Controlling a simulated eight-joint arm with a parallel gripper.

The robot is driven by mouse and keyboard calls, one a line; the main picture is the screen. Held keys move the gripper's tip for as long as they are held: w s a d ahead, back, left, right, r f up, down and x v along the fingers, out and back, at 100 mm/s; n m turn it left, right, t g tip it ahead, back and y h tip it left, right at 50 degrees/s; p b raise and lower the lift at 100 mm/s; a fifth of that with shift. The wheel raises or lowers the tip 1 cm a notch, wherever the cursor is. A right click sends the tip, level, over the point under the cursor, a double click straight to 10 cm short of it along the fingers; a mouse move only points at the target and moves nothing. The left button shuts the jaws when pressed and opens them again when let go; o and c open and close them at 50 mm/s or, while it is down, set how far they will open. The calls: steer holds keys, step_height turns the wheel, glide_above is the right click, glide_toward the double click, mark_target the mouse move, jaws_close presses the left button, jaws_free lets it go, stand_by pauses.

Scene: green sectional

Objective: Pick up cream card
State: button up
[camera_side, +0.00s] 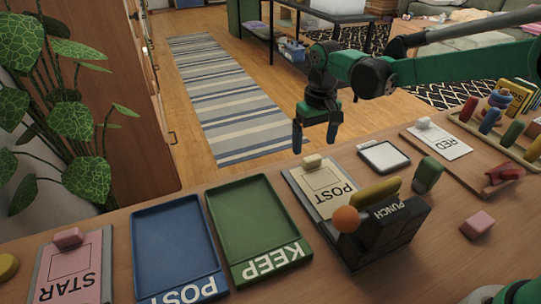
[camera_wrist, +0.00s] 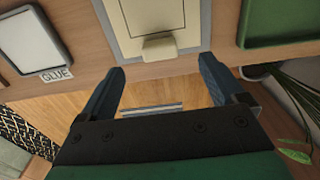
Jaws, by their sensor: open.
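The cream card (camera_side: 326,192) is marked POST and lies flat on the table, with a small cream block (camera_side: 313,161) at its far edge. The black punch (camera_side: 385,232) hides its near right part. My gripper (camera_side: 315,143) is open and empty, above and just behind the card's far edge, with its fingers pointing down. In the wrist view, the gripper (camera_wrist: 163,66) has its two blue fingers spread apart. The cream card (camera_wrist: 192,30) and its block (camera_wrist: 160,47) show just beyond the fingertips, roughly centred between them.
A green KEEP tray (camera_side: 293,253) and a blue POST tray (camera_side: 183,286) lie left of the card. A white glue pad (camera_side: 384,156) and a green block (camera_side: 428,174) are to the right. A pink STAR card (camera_side: 70,270) and white RED card (camera_side: 440,139) lie farther out.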

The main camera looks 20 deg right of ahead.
steer(key=shift+f, duration=2.3)
steer(key=c, duration=1.3)
step_height(320, 180, up, 20)
steer(key=f, duration=0.1)
glide_toward(312, 158)
steer(key=s+f, duration=0.2)
steer(key=s, duration=0.1)
steer(key=shift+s+d+f, duration=0.1)
steer(key=shift+s+f, duration=0.25)
steer(key=shift+f, duration=3.35)
